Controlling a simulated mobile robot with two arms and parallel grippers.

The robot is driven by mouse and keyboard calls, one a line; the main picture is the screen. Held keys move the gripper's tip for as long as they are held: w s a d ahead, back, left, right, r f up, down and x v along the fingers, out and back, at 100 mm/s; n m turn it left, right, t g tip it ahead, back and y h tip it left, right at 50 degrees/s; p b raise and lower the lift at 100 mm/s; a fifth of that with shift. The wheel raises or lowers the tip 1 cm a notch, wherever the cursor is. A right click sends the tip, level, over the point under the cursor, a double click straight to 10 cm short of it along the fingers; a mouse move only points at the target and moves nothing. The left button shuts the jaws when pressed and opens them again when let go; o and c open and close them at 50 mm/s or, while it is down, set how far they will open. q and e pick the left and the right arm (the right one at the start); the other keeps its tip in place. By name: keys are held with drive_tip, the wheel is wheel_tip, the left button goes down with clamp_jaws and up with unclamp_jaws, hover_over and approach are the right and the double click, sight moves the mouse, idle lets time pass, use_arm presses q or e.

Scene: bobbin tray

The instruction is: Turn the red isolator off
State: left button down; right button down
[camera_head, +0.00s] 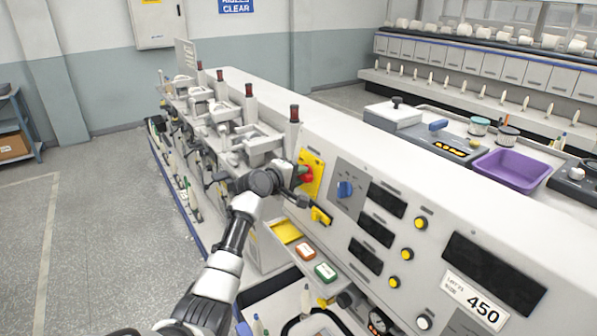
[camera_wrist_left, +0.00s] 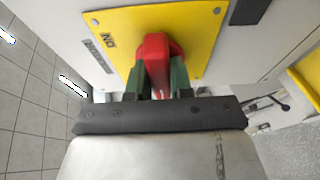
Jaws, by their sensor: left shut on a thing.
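The red isolator handle (camera_head: 307,174) sits on a yellow plate (camera_head: 316,165) on the sloping front of the long pale machine. My left gripper (camera_head: 299,176) is at that plate. In the left wrist view the red handle (camera_wrist_left: 156,50) stands between the green fingers of my left gripper (camera_wrist_left: 157,75), which are shut on it. The yellow plate (camera_wrist_left: 190,22) fills the top there, with an "ON" label to the left of the handle. My right gripper is not in view.
Right of the yellow plate are a blue knob (camera_head: 345,189), dark displays (camera_head: 387,200) and yellow buttons (camera_head: 407,254). A second yellow piece (camera_head: 320,216) sits just below. Spindle units line the left; floor is clear at left.

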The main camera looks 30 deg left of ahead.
use_arm(q)
drive_tip(key=c, duration=1)
unclamp_jaws()
drive_tip(key=shift+s, duration=0.1)
drive_tip(key=b+v, duration=0.4)
drive_tip(key=v, duration=0.6)
drive_tip(key=shift+s, duration=0.3)
drive_tip(key=shift+a, duration=0.1)
